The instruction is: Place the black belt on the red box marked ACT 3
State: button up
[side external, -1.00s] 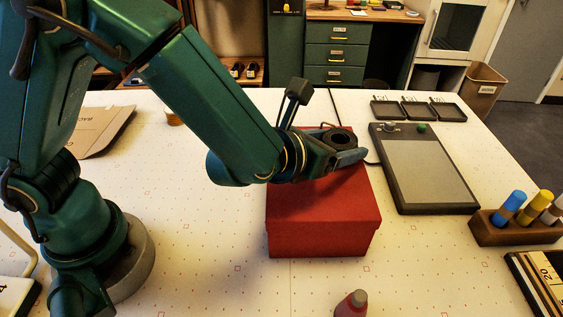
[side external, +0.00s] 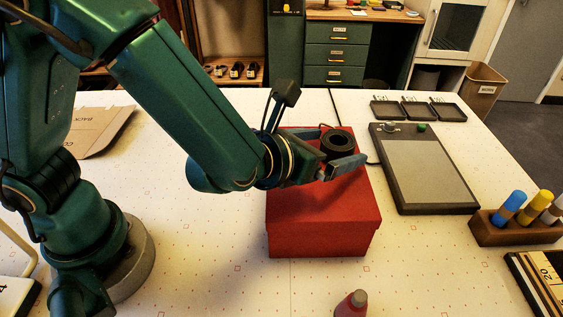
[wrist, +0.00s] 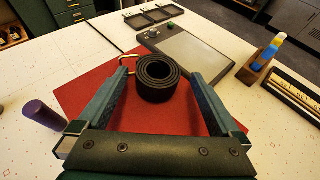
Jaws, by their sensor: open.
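The black belt (side external: 338,144) is a rolled coil resting on top of the red box (side external: 323,231), toward its far side. In the wrist view the coil (wrist: 157,92) sits on the red lid (wrist: 88,92), with its metal buckle (wrist: 128,64) at the left of the coil. My gripper (side external: 343,148) is open at the belt. In the wrist view my gripper (wrist: 160,80) has one finger on each side of the coil, with gaps between the fingers and the belt. No ACT 3 marking is readable on the box faces in view.
A dark flat panel (side external: 425,172) with a green knob lies right of the box. Small black trays (side external: 418,110) are behind it. A wooden holder (side external: 512,228) with coloured markers stands at the right. A reddish bottle (side external: 351,304) stands in front.

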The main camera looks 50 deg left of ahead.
aim_at(331, 147)
jog(key=v, duration=0.4)
jog(key=shift+s+r, duration=0.1)
jog(key=shift+s, duration=0.15)
jog(key=shift+s+a+r, duration=0.1)
jog(key=shift+s+a, duration=0.1)
jog(key=shift+a, duration=0.05)
jog(key=s+a+n+g+y, duration=0.3)
jog(key=s+a+n, duration=0.1)
jog(key=a+n, duration=0.45)
jog(key=s+a+n+g+y, duration=0.35)
jog(key=a+n, duration=0.35)
jog(key=n, duration=0.3)
jog(key=s+d+r+n+h, duration=0.1)
jog(key=s+d+n+h, duration=0.1)
jog(key=n, duration=0.6)
jog(key=s+d+r+n+g+h, duration=0.1)
jog(key=s+n+h, duration=0.3)
jog(key=n, duration=0.5)
jog(key=shift+s+d+r, duration=0.3)
jog(key=shift+d+r, duration=0.05)
jog(key=shift+d, duration=0.4)
